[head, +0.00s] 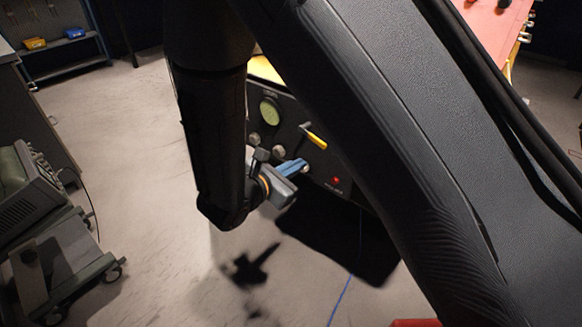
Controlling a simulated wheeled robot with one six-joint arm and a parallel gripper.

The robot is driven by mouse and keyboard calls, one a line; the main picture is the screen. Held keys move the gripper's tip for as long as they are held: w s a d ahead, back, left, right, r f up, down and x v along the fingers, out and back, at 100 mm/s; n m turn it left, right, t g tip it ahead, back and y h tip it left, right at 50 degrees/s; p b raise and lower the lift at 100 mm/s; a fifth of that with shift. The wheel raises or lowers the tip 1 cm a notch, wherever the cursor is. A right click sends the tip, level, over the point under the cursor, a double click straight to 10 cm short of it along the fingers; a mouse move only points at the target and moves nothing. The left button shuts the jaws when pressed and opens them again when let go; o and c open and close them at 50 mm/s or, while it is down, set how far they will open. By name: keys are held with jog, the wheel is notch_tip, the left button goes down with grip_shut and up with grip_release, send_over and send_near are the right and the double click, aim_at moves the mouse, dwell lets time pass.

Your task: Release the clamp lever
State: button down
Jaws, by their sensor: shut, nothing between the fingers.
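The clamp lever, a yellow handle (316,140), sticks out from the front of a dark panel (285,112) in the middle of the head view. It slants down to the right from a dark mount. My gripper (302,166) is just below and slightly left of the lever, by the panel's front. Its blue-grey fingers are shut with nothing between them. It looks apart from the lever, though the depth gap is hard to judge. My arm hides the panel's left and upper right parts.
The panel also carries a round green gauge (269,112), grey knobs and a red button (336,181). A wheeled grey-green cart (62,262) stands at left. A pink-topped bench (492,28) is at upper right. A blue cable (341,300) crosses the floor; the floor at centre left is clear.

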jog(key=shift+w+d+r+p, duration=0.45)
jog(key=shift+w+d+r, duration=0.1)
jog(key=shift+w+d, duration=0.35)
jog(key=shift+w+d+r+p, duration=0.4)
jog(key=shift+w+d+r, duration=0.15)
jog(key=shift+w+d, duration=0.3)
jog(key=shift+s, duration=0.1)
